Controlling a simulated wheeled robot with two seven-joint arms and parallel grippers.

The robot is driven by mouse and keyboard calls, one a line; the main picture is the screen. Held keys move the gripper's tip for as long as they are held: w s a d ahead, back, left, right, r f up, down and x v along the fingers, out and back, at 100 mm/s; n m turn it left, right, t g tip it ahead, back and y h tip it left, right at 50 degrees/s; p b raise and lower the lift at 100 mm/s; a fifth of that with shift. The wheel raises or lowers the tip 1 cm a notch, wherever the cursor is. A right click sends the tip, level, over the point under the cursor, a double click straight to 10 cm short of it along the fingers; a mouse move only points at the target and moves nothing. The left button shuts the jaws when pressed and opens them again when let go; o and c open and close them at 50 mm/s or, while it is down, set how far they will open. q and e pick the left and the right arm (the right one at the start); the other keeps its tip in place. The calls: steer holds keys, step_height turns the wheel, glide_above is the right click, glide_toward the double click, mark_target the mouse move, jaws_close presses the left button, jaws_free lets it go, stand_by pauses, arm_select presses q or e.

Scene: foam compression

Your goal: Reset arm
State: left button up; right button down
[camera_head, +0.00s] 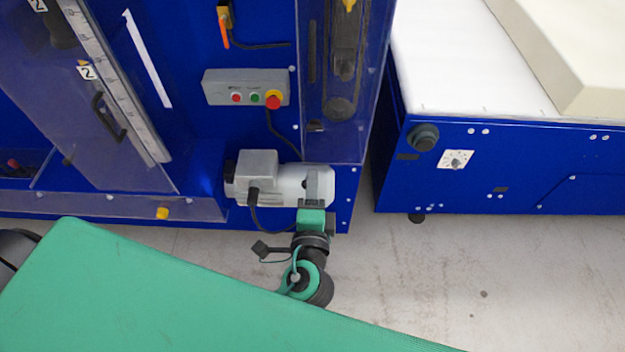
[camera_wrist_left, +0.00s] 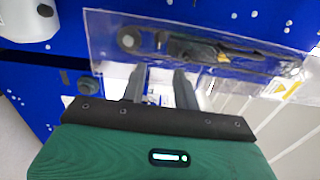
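My left gripper (camera_wrist_left: 160,82) shows in the left wrist view, with two dark fingers standing apart beyond a green housing with a black strip. It is open, and I see nothing held between the fingers. A blue machine with a clear panel (camera_wrist_left: 230,45) lies beyond the fingertips; I cannot tell how far away. In the head view no fingertips can be made out. A green surface fills the lower left there, and I cannot tell whether it is mine. My right gripper is in neither view.
The blue machine (camera_head: 205,165) carries a grey control box (camera_head: 215,88) and a motor (camera_head: 290,185). A black and green hose fitting (camera_head: 312,285) hangs below. A blue bench (camera_head: 530,170) bears a cream foam block (camera_head: 565,60). The grey floor (camera_head: 430,285) before the bench is clear.

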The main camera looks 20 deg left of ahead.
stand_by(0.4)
arm_select(q)
step_height(320, 180, down, 25)
steer(key=d+g+h, duration=0.2)
steer(key=g+h, duration=0.1)
steer(key=g, duration=0.2)
steer(key=s+a+f+n+g+h, duration=0.1)
steer(key=s+a+f+g, duration=0.15)
steer(key=f, duration=0.65)
steer(key=s+a+f+n+g, duration=0.15)
steer(key=s+f, duration=0.25)
steer(key=f, duration=0.4)
steer(key=s+a+f+n+g, duration=0.3)
steer(key=s+a+f+n, duration=0.2)
steer(key=s+f, duration=0.6)
steer(key=s+a+f+n+g+h, duration=0.1)
steer(key=s+a+f+n+g, duration=0.3)
steer(key=s+a+f, duration=0.3)
steer(key=s+f+n, duration=0.1)
steer(key=s+f, duration=0.3)
steer(key=s, duration=0.6)
steer(key=shift+s+f, duration=0.2)
steer(key=shift+s, duration=0.15)
steer(key=shift+d, duration=0.1)
